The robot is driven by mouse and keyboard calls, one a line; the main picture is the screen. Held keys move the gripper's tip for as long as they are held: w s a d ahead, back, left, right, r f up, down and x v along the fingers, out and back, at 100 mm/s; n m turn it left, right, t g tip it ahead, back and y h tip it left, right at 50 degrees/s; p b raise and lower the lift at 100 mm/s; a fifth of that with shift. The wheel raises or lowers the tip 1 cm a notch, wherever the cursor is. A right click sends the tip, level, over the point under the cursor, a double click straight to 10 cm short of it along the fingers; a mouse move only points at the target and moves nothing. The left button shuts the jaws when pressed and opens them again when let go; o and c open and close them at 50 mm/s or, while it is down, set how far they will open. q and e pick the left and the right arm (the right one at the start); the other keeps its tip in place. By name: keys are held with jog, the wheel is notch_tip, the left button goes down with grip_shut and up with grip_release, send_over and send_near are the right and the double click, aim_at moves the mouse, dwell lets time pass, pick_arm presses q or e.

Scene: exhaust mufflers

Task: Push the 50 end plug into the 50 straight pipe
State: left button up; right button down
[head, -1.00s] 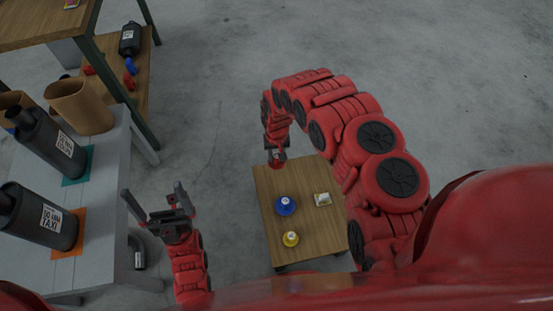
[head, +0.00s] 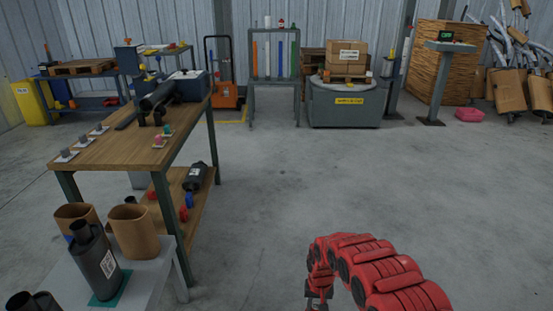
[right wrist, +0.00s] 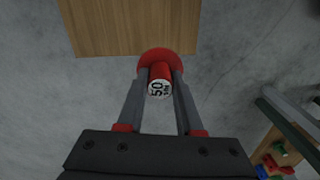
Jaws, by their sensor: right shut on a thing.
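My right gripper (right wrist: 160,85) is shut on a red end plug (right wrist: 160,72) with a wide red flange. The plug's pale end face reads "50" and faces the right wrist camera. In the head view my right gripper (head: 319,290) hangs at the bottom edge, above the floor; the plug is hard to make out there. I cannot pick out the 50 straight pipe for sure. Dark pipe-like parts (head: 160,95) lie on the tall wooden workbench (head: 120,150). My left gripper is out of view.
The low wooden table (right wrist: 130,25) is beyond the plug. A black muffler (head: 97,262) and cardboard tubes (head: 135,232) stand on a grey bench at lower left. Another muffler (head: 195,177) lies on the workbench's lower shelf. The middle floor is clear.

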jog(key=w+d+r, duration=0.1)
jog(key=w+r, duration=0.2)
jog(key=r, duration=0.4)
jog(key=w+d+r, duration=0.1)
jog(key=w+r, duration=0.3)
jog(key=r, duration=0.4)
notch_tip(320, 180, up, 39)
jog(key=s+d+n+p, duration=0.1)
jog(key=s+d+p, duration=0.1)
jog(key=p, duration=2.2)
jog(key=shift+f, duration=0.15)
jog(key=shift+s, duration=0.15)
jog(key=s+a+f+n, duration=0.3)
jog(key=a+f+n, duration=0.2)
jog(key=a+n, duration=0.1)
jog(key=s+a+f+n, duration=0.3)
jog(key=a+f+n, duration=0.3)
jog(key=a, duration=0.3)
jog(key=shift+s+a+n, duration=0.2)
jog(key=shift+s+n, duration=0.1)
jog(key=shift+n, duration=0.2)
jog(key=shift+f, duration=0.1)
